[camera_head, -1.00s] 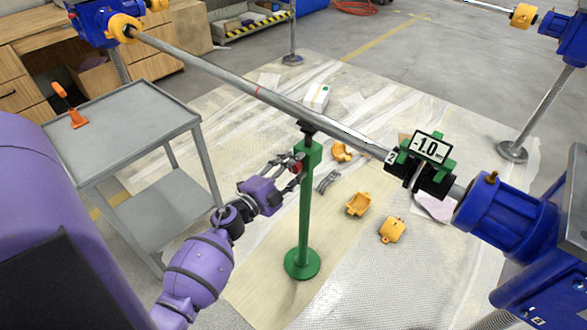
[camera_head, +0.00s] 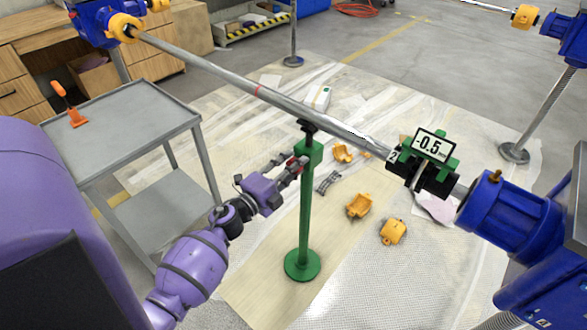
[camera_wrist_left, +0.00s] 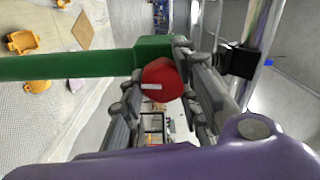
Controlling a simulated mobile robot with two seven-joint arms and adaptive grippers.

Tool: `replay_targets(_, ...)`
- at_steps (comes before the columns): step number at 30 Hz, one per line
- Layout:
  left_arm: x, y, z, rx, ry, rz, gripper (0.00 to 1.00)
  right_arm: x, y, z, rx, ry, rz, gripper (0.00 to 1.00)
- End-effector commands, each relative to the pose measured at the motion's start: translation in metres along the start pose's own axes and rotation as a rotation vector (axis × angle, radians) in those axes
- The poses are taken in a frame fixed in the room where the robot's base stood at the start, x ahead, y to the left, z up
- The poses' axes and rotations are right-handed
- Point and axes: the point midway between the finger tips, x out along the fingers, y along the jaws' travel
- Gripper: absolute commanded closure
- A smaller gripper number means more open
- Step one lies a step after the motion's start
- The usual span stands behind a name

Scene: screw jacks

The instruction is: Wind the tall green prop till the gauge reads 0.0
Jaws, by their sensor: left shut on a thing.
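The tall green prop (camera_head: 306,205) stands upright on its round green foot, with its dark head under the long grey shaft. It lies sideways in the left wrist view (camera_wrist_left: 70,66). A red knob (camera_wrist_left: 162,80) with a white mark sits on the side of the prop's top block. My left gripper (camera_head: 295,166) is at this block from the left, its fingers shut on the red knob; they also show in the left wrist view (camera_wrist_left: 160,100). The gauge (camera_head: 432,147) on the shaft's right part reads -0.5. My right gripper is out of view.
A grey cart (camera_head: 120,118) with an orange clamp (camera_head: 70,108) stands at the left. Several orange pieces (camera_head: 359,205) lie on the floor right of the prop. A blue jack unit (camera_head: 505,215) carries the shaft at the right. The shaft crosses above the workspace.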

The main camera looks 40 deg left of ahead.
Motion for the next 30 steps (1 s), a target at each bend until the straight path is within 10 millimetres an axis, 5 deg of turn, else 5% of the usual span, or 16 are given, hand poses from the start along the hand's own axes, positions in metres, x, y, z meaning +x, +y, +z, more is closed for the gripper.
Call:
replay_targets(7, -0.0027, 0.0086, -0.0014, 0.000, 0.001, 0.014, 0.97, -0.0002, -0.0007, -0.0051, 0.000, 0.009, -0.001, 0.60)
replay_targets(8, -0.0028, 0.0088, -0.0014, 0.000, 0.001, 0.014, 0.68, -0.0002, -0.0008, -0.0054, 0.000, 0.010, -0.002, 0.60)
replay_targets(11, -0.0028, 0.0088, -0.0014, -0.001, 0.001, 0.014, 0.56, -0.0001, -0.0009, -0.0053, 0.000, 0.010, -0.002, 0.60)
replay_targets(30, -0.0087, 0.0037, -0.0002, 0.000, 0.000, 0.006, 0.56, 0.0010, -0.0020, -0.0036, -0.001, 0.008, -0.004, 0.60)
